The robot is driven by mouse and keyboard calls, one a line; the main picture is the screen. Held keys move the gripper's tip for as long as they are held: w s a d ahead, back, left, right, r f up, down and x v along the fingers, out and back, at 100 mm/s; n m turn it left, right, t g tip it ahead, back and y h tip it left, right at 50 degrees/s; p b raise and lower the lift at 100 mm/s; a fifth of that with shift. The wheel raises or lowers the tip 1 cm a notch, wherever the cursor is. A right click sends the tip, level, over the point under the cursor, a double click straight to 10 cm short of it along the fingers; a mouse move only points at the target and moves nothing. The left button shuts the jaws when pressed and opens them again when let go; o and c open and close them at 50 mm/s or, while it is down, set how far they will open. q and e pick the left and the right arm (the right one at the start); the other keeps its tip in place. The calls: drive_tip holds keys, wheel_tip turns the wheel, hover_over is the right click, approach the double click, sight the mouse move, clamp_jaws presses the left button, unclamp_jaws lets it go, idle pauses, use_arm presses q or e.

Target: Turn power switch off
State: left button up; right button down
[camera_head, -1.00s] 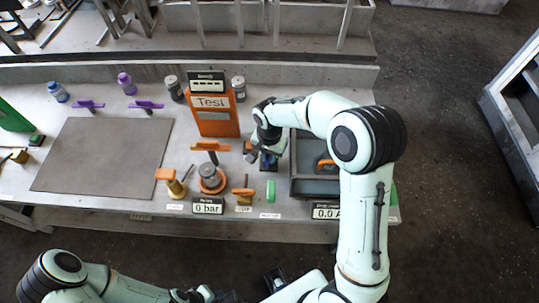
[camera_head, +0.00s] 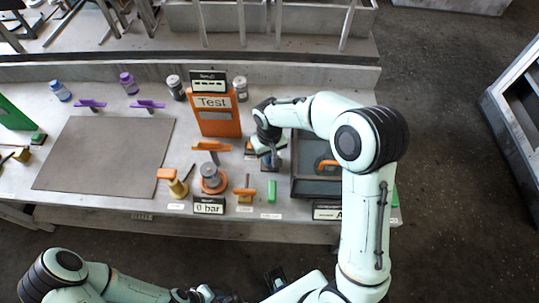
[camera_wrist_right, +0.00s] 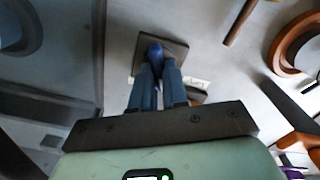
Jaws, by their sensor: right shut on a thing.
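The power switch appears to be the small dark base plate (camera_wrist_right: 176,50) with a blue lever (camera_wrist_right: 155,50), seen in the right wrist view. My right gripper (camera_wrist_right: 157,72) is shut on the blue lever, its two blue-grey fingers on either side of it. In the head view my right gripper (camera_head: 271,162) is at the dark plate (camera_head: 269,168), left of the dark tray, and the wrist hides most of the lever. My left arm lies at the bottom left of the head view; its gripper is not clearly seen.
The dark tray (camera_head: 318,187) holding an orange-handled thing stands right of the switch. An orange Test panel (camera_head: 216,122) stands behind left. A bare brown mat (camera_head: 105,155) lies left.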

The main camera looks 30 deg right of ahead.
drive_tip(key=shift+n, duration=0.5)
drive_tip(key=c, duration=1.1)
unclamp_jaws()
drive_tip(key=shift+c, duration=0.2)
wheel_tip(320, 180, up, 14)
drive_tip(key=p, duration=0.1)
drive_tip(key=shift+f, duration=0.25)
